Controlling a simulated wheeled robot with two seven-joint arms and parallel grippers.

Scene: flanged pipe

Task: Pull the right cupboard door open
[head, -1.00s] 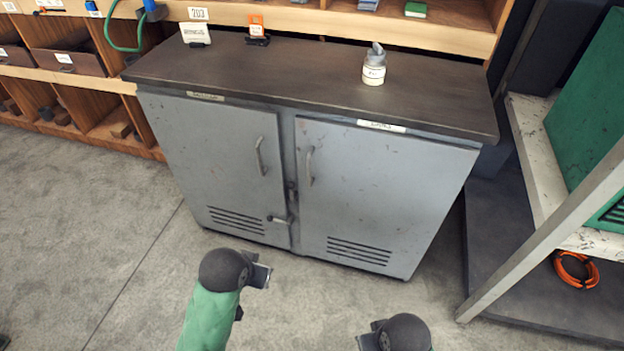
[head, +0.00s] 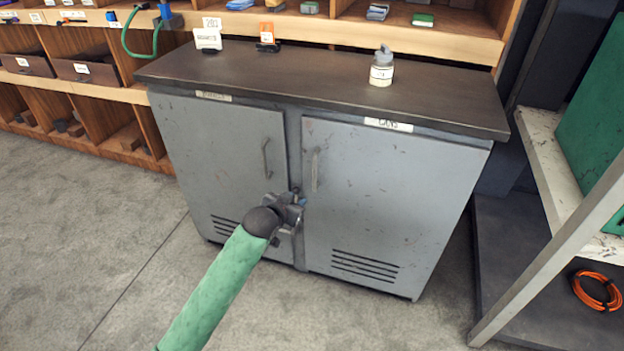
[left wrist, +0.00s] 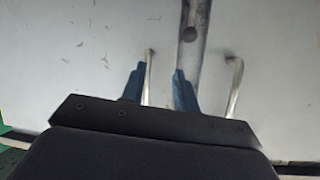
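The grey cupboard has two shut doors. The right door (head: 390,200) has a vertical bar handle (head: 315,170) near its left edge; the left door (head: 215,150) has a matching handle (head: 266,158). My left gripper (head: 297,200) is in front of the gap between the doors, just below and left of the right handle. In the left wrist view, which looks upside down, its two blue fingers (left wrist: 158,82) are apart. The right door's handle (left wrist: 150,72) shows between them; whether they reach around it is unclear. The left door's handle (left wrist: 234,88) is outside them. My right gripper is out of view.
A bottle (head: 381,68) and small cards stand on the dark cupboard top (head: 320,75). Wooden shelving (head: 85,95) is behind and left. A bench with a slanted metal leg (head: 550,250) stands at right. The floor in front of the right door is clear.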

